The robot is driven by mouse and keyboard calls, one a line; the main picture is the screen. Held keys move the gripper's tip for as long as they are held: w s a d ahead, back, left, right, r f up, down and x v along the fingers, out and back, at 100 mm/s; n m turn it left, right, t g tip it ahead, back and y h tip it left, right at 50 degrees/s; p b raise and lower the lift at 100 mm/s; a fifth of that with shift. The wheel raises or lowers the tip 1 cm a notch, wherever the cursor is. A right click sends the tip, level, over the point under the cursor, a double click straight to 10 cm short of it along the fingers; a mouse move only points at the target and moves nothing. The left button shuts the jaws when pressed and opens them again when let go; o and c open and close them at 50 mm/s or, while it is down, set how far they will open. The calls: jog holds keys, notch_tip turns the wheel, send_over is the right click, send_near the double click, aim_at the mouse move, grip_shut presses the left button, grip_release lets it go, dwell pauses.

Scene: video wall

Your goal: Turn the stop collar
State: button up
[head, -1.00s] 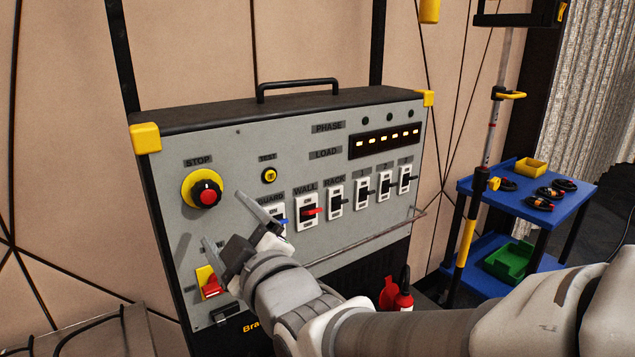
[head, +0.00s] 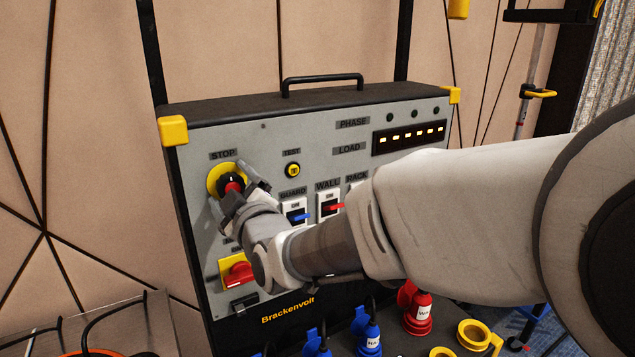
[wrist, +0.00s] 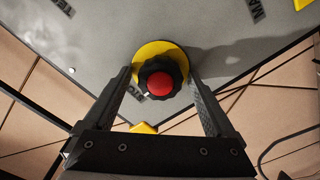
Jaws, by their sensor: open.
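The stop collar (wrist: 148,69) is a dark, ridged ring around a red button (wrist: 159,83), set on a round yellow plate (wrist: 160,47) on the grey panel. In the head view the yellow plate (head: 214,181) sits below the STOP label, and my gripper partly covers the collar. My gripper (wrist: 159,90) is open, with one finger on each side of the collar in the wrist view. Gaps show between the fingers and the collar there, so they look apart. In the head view my gripper (head: 238,192) is right in front of the collar.
A yellow TEST button (head: 293,170) is right of the collar. The GUARD switch (head: 296,213) has a blue lever, the WALL switch (head: 329,207) a red one. A red rotary handle (head: 238,274) is below. Blue and red plugs (head: 418,312) stand in front of the panel.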

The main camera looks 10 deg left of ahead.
jog(key=shift+c, duration=0.2)
jog(key=c, duration=1.3)
jog(key=shift+c, duration=0.2)
jog(key=shift+b, duration=0.4)
jog(key=m+b, duration=0.1)
jog(key=b, duration=0.1)
jog(key=m+b, duration=0.1)
jog(key=shift+d+f+m+b, duration=0.1)
jog(key=shift+f+m+b, duration=0.1)
jog(key=shift+m+b, duration=0.2)
jog(key=m+b, duration=0.3)
jog(key=shift+r+m+b, duration=0.1)
jog(key=shift+m+b, duration=0.2)
jog(key=shift+b, duration=0.05)
jog(key=shift+r+m+b, duration=0.15)
jog(key=shift+m+b, duration=0.5)
jog(key=shift+m, duration=0.25)
jog(key=shift+r, duration=0.1)
